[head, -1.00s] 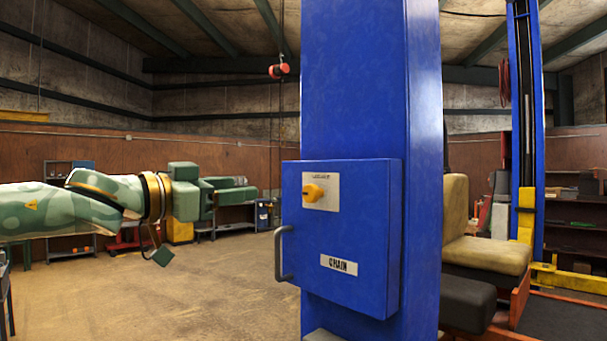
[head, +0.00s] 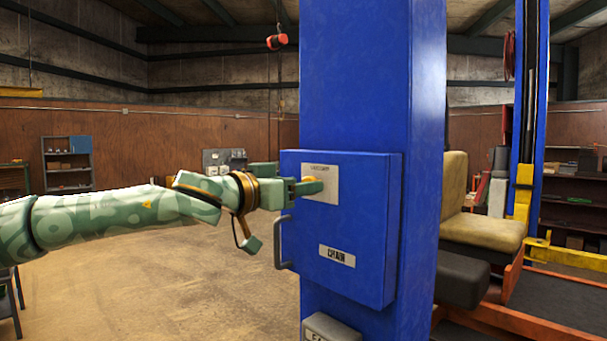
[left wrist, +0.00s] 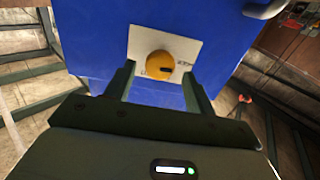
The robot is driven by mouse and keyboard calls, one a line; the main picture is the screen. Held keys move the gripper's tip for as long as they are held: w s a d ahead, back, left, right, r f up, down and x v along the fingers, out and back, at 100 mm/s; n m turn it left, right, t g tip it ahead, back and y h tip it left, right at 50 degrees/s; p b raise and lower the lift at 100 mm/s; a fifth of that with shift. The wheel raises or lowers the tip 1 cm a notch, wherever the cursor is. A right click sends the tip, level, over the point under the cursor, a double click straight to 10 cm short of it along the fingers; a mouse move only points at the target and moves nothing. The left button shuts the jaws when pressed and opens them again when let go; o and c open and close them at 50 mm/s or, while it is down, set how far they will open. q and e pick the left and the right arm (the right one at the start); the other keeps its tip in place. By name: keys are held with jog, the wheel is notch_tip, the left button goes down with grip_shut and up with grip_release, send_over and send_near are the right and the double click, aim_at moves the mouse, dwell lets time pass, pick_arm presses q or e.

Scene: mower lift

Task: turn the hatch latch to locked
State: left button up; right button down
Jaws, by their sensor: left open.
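The hatch (head: 345,225) is a blue box door on the blue column, closed, with a grey bar handle (head: 281,243) on its left edge and a CHAIN label. Its latch is a yellow knob (left wrist: 160,66) on a pale plate (left wrist: 185,50), seen in the left wrist view with a dark mark on its face. In the head view my gripper mostly hides the knob. My left gripper (head: 308,187) is at the plate. In the left wrist view its open fingers (left wrist: 159,88) point at the knob, one either side of its lower part. I cannot tell whether they touch it. My right gripper is not in view.
The blue column (head: 370,70) stands behind the hatch. A grey box (head: 335,328) sits low on it. To the right are a tan seat (head: 485,240) and a second blue post (head: 528,90) with yellow parts. The floor at left (head: 150,290) is mostly clear.

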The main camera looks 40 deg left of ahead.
pick_arm(q)
jog(key=shift+w+d+f, duration=0.1)
jog(key=shift+w, duration=0.8)
jog(key=shift+s, duration=0.1)
jog(key=c, duration=0.9)
jog(key=shift+c, duration=0.2)
